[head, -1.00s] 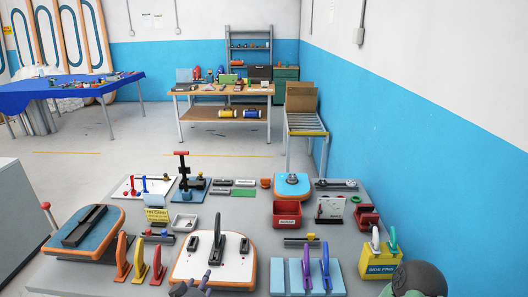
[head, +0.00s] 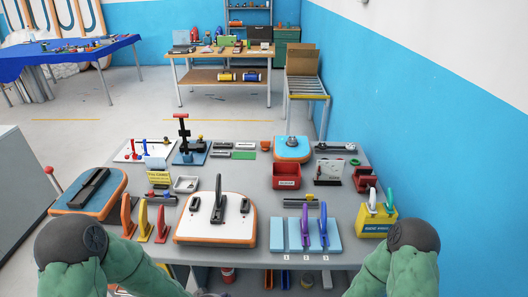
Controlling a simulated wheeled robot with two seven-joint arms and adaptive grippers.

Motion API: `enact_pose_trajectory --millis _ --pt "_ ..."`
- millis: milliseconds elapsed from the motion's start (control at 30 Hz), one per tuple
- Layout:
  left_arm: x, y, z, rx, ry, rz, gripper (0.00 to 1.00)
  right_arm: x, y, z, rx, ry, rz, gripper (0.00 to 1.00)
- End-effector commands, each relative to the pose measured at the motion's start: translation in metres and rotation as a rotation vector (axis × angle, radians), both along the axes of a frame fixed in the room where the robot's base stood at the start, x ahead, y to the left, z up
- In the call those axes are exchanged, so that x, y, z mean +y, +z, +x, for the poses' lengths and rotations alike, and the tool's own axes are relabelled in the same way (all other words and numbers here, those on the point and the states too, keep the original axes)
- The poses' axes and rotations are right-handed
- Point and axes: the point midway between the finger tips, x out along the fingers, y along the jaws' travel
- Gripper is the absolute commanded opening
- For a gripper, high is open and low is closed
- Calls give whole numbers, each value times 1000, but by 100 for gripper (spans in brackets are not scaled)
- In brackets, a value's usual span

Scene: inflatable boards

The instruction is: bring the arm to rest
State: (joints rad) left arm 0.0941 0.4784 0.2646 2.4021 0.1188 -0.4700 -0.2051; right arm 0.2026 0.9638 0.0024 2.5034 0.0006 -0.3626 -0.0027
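Both of my arms show at the bottom of the head view as green links with dark round joints, one at the left corner and one at the right. Neither gripper shows; the forearms run out of the picture at the bottom edge. The grey workbench (head: 255,190) lies ahead of the arms. On its front part is a white board with an orange rim (head: 245,232) bearing a black upright lever (head: 218,200).
A blue board (head: 88,192) lies at left, a red bin (head: 286,175) behind. A blue wall (head: 420,130) bounds the right.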

Motion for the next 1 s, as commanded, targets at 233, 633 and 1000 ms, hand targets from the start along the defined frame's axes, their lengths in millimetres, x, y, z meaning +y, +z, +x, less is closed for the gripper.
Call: enact_pose_trajectory --millis 233,633,1000 --pt "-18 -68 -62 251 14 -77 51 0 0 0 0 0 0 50" --pt "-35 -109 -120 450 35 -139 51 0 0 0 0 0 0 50" --pt "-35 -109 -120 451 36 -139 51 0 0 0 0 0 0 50"
